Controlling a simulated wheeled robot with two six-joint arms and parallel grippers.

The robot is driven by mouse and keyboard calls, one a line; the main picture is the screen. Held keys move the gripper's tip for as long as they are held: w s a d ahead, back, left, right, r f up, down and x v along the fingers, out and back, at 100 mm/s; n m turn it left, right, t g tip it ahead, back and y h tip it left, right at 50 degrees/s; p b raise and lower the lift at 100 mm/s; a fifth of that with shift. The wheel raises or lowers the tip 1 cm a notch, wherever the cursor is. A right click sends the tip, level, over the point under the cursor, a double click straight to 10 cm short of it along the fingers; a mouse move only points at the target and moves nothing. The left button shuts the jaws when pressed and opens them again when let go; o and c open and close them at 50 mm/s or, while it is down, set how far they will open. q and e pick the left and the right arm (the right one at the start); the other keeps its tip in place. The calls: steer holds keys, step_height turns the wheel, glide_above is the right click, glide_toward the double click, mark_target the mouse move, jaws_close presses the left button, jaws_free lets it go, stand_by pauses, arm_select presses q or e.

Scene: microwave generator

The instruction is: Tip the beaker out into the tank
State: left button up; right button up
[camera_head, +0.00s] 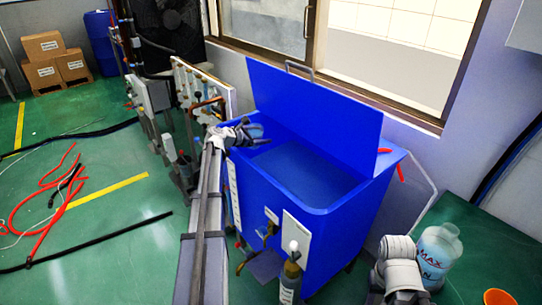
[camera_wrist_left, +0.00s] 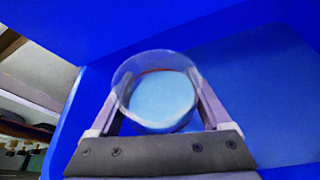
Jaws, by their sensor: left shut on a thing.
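The blue tank (camera_head: 345,225) stands in the middle of the head view, its lid (camera_head: 315,105) raised at the back. Its open basin shows a darker blue inside. My left gripper (camera_head: 257,136) is over the tank's left rim. In the left wrist view my left gripper (camera_wrist_left: 158,105) is shut on the clear round beaker (camera_wrist_left: 160,92), with one finger on each side. The beaker shows as a circle with a red line and pale blue inside; whether that is liquid I cannot tell. In the head view the beaker is too small to make out clearly.
A clear plastic jug (camera_head: 437,252) and an orange object (camera_head: 498,297) are at the lower right. A panel with pipes (camera_head: 203,92) stands left of the tank. Red hoses (camera_head: 45,205) lie on the green floor. Boxes (camera_head: 52,65) are at the back left.

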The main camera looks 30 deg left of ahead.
mark_target(263, 134)
arm_select(q)
steer(key=shift+s+d+f, duration=0.15)
steer(key=shift+d+f, duration=0.05)
steer(key=shift+d+r+m, duration=0.15)
steer(key=shift+r+m, duration=0.15)
steer(key=shift+d+r+m+y, duration=0.1)
steer(key=shift+m+y, duration=0.2)
steer(key=shift+s+d+r+m+t+y, duration=0.35)
steer(key=shift+d+r+m+t+y, duration=0.1)
steer(key=shift+d+m, duration=0.25)
steer(key=shift+d+r+m+t+y, duration=0.1)
steer(key=shift+r+m+t+y, duration=0.15)
steer(key=shift+r+m+t, duration=0.25)
stand_by(1.0)
steer(key=shift+r+m+t+y, duration=0.35)
steer(key=shift+r+m, duration=0.25)
steer(key=shift+m, duration=0.45)
steer(key=shift+r+m+t+y, duration=0.35)
steer(key=shift+r+m, duration=0.2)
steer(key=shift+m, duration=0.5)
stand_by(2.0)
steer(key=shift+s+d+r+m+b, duration=0.25)
steer(key=shift+d+m+b, duration=0.15)
steer(key=shift+m, duration=0.1)
stand_by(0.4)
